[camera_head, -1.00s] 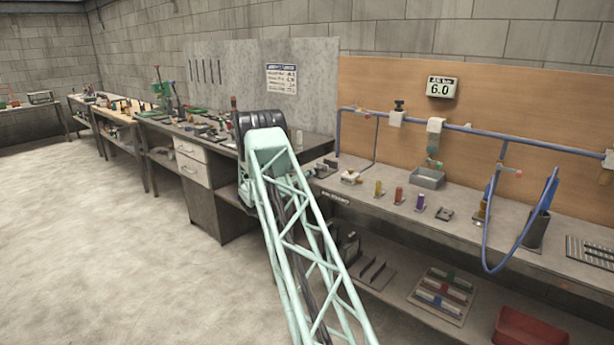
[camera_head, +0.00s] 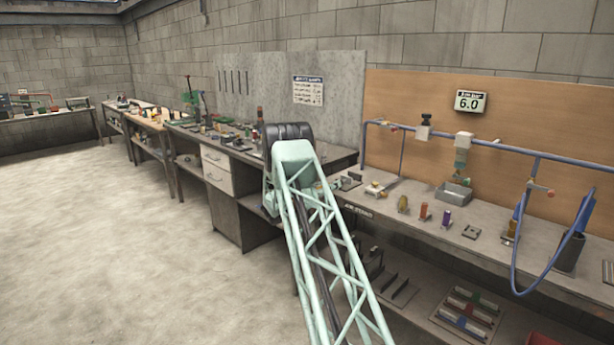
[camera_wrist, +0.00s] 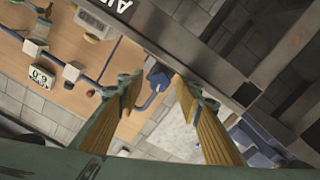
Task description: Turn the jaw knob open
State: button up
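I cannot make out a jaw knob for certain in either view. Small fixtures stand along the near bench (camera_head: 400,222), among them a small white fixture with an orange part (camera_head: 375,190) at its left end, but they are too small to tell for sure. My gripper (camera_wrist: 158,84) shows in the wrist view as two yellow-sided fingers spread apart, with nothing between them. In the head view my pale green lattice arm reaches toward the benches and my gripper is hidden behind its far end.
A wooden panel (camera_head: 400,95) with blue piping and a display reading 6.0 (camera_head: 470,101) backs the near bench. A blue hose (camera_head: 514,265) hangs over its front edge. A drawer cabinet (camera_head: 218,172) and further benches stand left. The floor (camera_head: 110,230) at left is clear.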

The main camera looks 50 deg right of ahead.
jog(key=shift+m, duration=2.5)
jog(key=a+p, duration=0.2)
jog(key=a, duration=1.2)
jog(key=s+a+r+n+g+y, duration=0.1)
jog(key=s+a+r+n, duration=0.1)
jog(key=a+r, duration=0.3)
jog(key=s+a+r+n+g+y, duration=0.1)
jog(key=s+a+r, duration=0.4)
jog(key=r, duration=0.6)
jog(key=shift+a+n+y, duration=0.6)
jog(key=shift+a+y, duration=0.1)
jog(key=shift+a, duration=0.1)
jog(key=shift+f, duration=0.1)
